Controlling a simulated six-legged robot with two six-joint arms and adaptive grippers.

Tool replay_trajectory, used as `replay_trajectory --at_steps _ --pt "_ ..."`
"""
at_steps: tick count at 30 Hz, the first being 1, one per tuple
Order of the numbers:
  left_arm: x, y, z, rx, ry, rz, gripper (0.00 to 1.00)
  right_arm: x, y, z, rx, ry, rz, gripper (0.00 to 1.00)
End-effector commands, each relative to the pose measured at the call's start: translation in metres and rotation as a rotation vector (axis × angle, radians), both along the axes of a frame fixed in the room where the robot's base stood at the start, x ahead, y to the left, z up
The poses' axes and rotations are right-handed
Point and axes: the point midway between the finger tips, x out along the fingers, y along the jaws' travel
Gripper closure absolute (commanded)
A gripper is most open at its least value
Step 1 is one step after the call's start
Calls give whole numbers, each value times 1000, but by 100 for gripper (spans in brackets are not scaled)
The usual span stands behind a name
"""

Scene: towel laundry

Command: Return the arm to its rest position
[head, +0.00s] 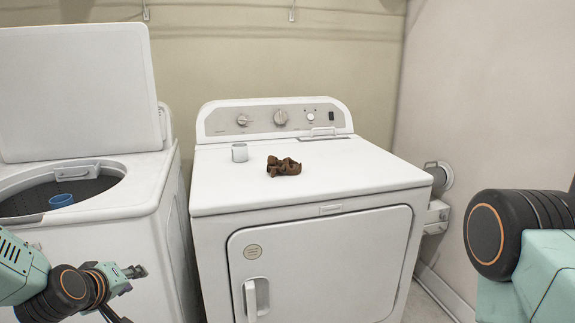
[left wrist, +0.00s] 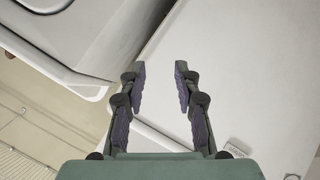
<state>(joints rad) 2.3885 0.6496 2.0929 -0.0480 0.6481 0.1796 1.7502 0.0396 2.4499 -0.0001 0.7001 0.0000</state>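My left gripper (head: 130,294) is low at the left in the head view, in front of the washer and left of the dryer's front. In the left wrist view the left gripper (left wrist: 160,76) has its two fingers apart with nothing between them. White machine surfaces show beyond the fingers. Part of my right arm (head: 525,240) shows at the right edge of the head view. The right gripper is out of view.
A closed dryer (head: 300,180) stands in the middle. A brown crumpled cloth (head: 284,166) and a pale cup (head: 239,152) rest on it. The washer (head: 140,190) at left has its lid (head: 75,90) raised and a blue item (head: 61,200) inside. A wall bounds the right.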

Motion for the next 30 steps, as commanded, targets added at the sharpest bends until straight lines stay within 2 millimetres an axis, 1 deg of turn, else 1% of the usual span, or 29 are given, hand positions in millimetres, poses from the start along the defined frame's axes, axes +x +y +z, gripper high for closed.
replay_trajectory --at_steps 1,2,3,5,6,8,9,11,12,14,15,18,19,21,24,27,30 --pt "-20 -19 -29 43 72 -60 68 0 0 -4 0 0 0 100" --pt "-32 -28 -43 65 110 -93 68 0 0 -5 0 0 0 100" --pt "-48 -39 -61 94 158 -137 68 0 0 -7 0 0 -1 100" --pt "-74 -55 -86 134 230 -202 68 0 0 -10 0 0 -1 100" --pt "-93 -64 -102 158 280 -244 68 0 0 -11 0 0 -1 100" --pt "-122 -77 -126 190 355 -307 68 0 0 -14 0 0 -1 100" --pt "-142 -84 -141 208 405 -349 68 0 0 -16 0 0 0 100" --pt "-174 -95 -161 233 480 -410 68 0 0 -19 0 0 0 100" --pt "-196 -101 -174 247 530 -450 68 0 0 -21 0 0 0 100" --pt "-231 -109 -192 264 607 -509 68 0 0 -23 0 0 0 100" --pt "-253 -113 -202 272 657 -543 68 0 0 -25 0 0 0 100" --pt "-304 -121 -223 287 769 -623 68 0 0 -30 0 0 0 100" --pt "-317 -122 -227 291 797 -645 68 0 0 -31 0 0 0 100" --pt "-341 -125 -238 299 849 -687 68 0 0 -34 0 0 0 100" --pt "-360 -127 -248 303 890 -719 68 0 0 -36 0 0 0 100" --pt "-368 -127 -251 297 906 -722 68 0 0 -36 0 0 0 100" --pt "-368 -127 -251 296 908 -722 68 0 0 -36 0 0 0 100"
